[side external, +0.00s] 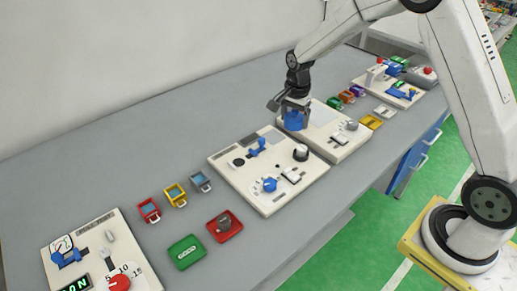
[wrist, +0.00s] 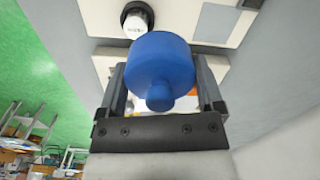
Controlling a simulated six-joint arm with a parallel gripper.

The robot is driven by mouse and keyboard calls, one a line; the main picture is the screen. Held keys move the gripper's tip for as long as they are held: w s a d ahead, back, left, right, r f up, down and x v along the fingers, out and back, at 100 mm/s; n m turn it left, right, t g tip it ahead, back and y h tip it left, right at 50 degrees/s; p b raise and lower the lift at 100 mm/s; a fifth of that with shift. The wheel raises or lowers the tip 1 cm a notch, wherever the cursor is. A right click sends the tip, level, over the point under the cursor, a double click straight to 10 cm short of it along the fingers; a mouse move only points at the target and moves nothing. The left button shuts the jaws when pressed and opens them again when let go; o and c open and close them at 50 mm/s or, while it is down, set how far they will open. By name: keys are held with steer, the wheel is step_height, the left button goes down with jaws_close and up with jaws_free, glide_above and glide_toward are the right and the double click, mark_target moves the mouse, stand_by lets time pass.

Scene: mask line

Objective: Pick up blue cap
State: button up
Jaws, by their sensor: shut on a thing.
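The blue cap (wrist: 160,62) is a round blue piece with a small knob, and it fills the middle of the wrist view. My gripper (wrist: 162,88) is shut on it, with one dark finger on each side of the cap. In the side external view the blue cap (side external: 293,121) is under my gripper (side external: 294,106), at the left part of a white panel (side external: 350,151). I cannot tell whether the cap touches the panel or hangs just above it.
A second white panel (side external: 240,184) with knobs and switches lies just left of it. Small coloured bins, a green tray (side external: 187,252) and a red tray (side external: 224,226) stand further left. Several small bins and another panel (side external: 388,88) lie behind to the right. The grey table (side external: 120,180) is clear toward the wall.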

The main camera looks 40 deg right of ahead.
step_height(320, 180, up, 2)
glide_above(302, 147)
steer(key=s+a, duration=0.2)
steer(key=shift+w+d, duration=0.15)
steer(key=shift+w, duration=0.05)
stand_by(0.5)
steer(key=shift+w+d+f, duration=0.25)
steer(key=shift+f, duration=0.45)
steer(key=shift+w+d+f, duration=0.25)
steer(key=shift+d+f, duration=0.05)
steer(key=shift+f, duration=0.35)
steer(key=shift+w+d+f, duration=0.25)
steer(key=shift+f, duration=0.45)
steer(key=shift+f, duration=0.25)
steer(key=shift+f, duration=2.95)
steer(key=shift+f, duration=0.15)
